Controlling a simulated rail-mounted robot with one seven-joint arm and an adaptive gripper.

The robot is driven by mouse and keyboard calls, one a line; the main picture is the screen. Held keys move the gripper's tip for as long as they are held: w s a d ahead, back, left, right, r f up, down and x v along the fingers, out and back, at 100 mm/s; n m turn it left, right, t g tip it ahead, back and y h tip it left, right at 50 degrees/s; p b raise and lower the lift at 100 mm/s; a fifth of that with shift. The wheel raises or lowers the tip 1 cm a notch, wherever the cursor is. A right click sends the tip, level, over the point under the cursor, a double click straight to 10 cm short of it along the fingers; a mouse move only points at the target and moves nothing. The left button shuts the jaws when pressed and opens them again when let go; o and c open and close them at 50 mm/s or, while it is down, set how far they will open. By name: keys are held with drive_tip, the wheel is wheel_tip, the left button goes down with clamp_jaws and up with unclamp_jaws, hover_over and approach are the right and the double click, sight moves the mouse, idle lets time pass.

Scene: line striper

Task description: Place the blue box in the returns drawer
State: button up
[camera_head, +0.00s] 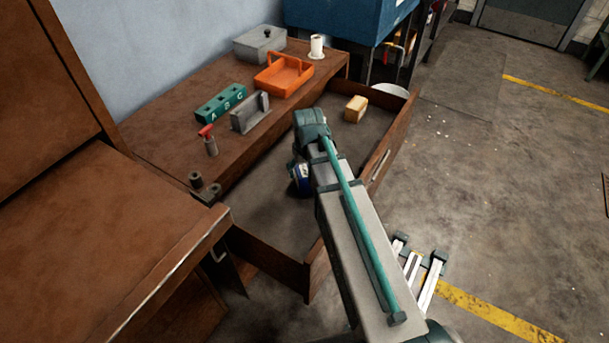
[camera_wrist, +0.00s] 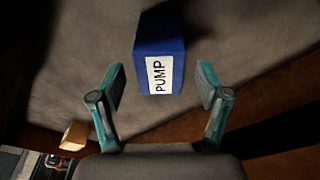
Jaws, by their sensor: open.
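A blue box (camera_wrist: 174,32) with a white label reading PUMP shows in the wrist view, ahead of my gripper (camera_wrist: 160,68). My gripper's two teal fingers are spread open on either side of the label end, with gaps between them and the box. In the head view part of the blue box (camera_head: 297,184) shows beside my arm, over the open drawer (camera_head: 267,210). My arm hides most of the gripper there. The box appears to be at the grey drawer floor (camera_wrist: 90,50), but I cannot tell whether it rests fully on it.
A tan box (camera_head: 356,108) sits in the drawer's far part. The drawer's wooden wall (camera_head: 395,135) stands right of my arm. On the bench behind are an orange tray (camera_head: 284,76), a green lettered block (camera_head: 221,104), a grey bracket (camera_head: 250,114) and a red-topped item (camera_head: 209,140).

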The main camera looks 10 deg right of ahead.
drive_tip(key=r, duration=0.4)
drive_tip(key=s+r, duration=0.1)
drive_tip(key=r, duration=0.2)
drive_tip(key=shift+p, duration=0.35)
drive_tip(key=shift+s+a, duration=0.1)
